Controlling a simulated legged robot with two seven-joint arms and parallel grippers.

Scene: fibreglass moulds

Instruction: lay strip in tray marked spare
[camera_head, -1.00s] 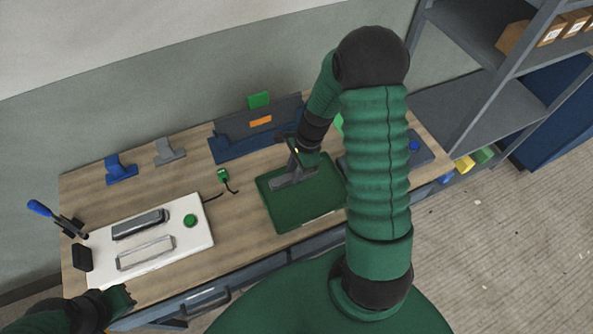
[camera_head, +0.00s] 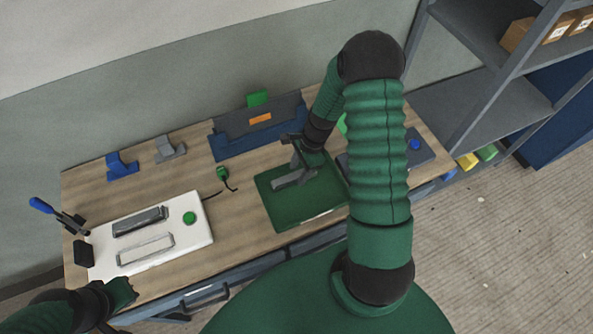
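A grey strip (camera_head: 290,182) lies in or just over the green tray (camera_head: 279,212) in the middle of the bench. The tray has a pale label on its front edge, too small to read. My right gripper (camera_head: 300,165) is directly over the strip, its fingers close to it. I cannot tell whether they touch it or how far apart they are. My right arm hides the tray's right side. My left gripper (camera_head: 127,290) is by the bench's front left edge, partly out of view, with its fingers unclear.
A white board (camera_head: 190,245) with two long moulds and a green button (camera_head: 190,218) lies left of the tray. A green plug (camera_head: 222,173) with a cable is between them. Blue (camera_head: 121,168) and grey (camera_head: 169,149) brackets and a dark blue rack (camera_head: 235,145) stand behind.

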